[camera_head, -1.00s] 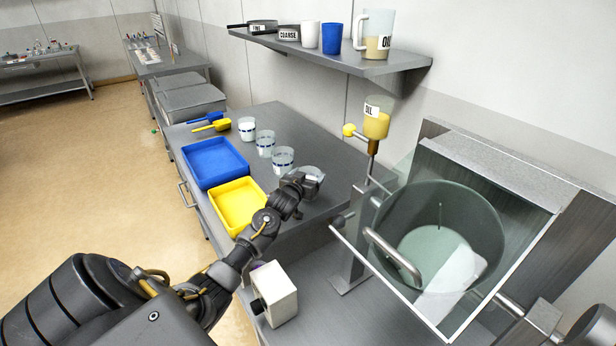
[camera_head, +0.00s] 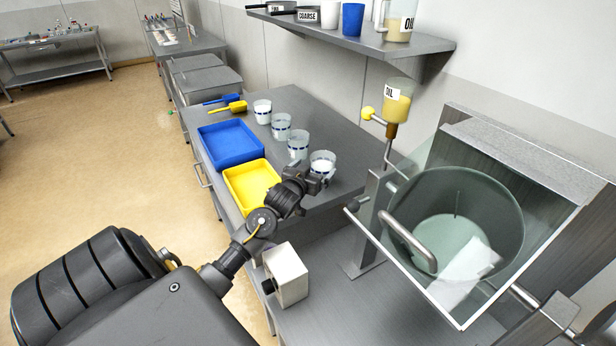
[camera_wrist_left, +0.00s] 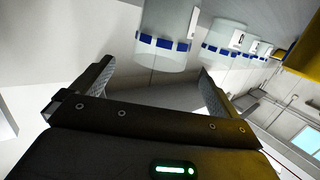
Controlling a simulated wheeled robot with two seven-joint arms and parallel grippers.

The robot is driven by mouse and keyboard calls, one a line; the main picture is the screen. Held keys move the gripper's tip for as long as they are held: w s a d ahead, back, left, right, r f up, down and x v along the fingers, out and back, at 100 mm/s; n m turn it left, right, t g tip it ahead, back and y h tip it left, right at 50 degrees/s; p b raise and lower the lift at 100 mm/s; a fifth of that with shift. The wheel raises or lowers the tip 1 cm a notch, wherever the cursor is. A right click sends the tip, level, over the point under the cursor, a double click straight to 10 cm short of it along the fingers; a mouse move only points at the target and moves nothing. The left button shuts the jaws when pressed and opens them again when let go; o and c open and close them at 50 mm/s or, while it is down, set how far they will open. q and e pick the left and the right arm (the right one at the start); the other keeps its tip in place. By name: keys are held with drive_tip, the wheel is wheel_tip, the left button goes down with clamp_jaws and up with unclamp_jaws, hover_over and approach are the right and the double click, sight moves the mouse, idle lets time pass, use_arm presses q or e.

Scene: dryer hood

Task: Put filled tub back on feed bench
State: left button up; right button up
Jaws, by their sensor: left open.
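Several clear tubs with blue bands stand in a row on the grey feed bench (camera_head: 345,150). The nearest tub (camera_head: 322,163) is upright, with pale contents showing inside. My left gripper (camera_head: 316,178) is at this tub's near side and covers its lower part. In the left wrist view, the open fingers (camera_wrist_left: 155,78) have empty space between them. A blue-banded tub (camera_wrist_left: 165,38) is just ahead of them, seemingly apart from both fingers. The other tubs recede to the right there. My right gripper is not in view.
Blue (camera_head: 230,143) and yellow (camera_head: 250,184) trays lie left of the tubs. An oil dispenser (camera_head: 397,103) and the glass-hooded drum (camera_head: 455,215) stand to the right. A white box (camera_head: 287,275) sits near my forearm. A shelf (camera_head: 350,32) overhangs the bench.

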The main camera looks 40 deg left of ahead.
use_arm(q)
drive_tip(key=shift+v, duration=2.25)
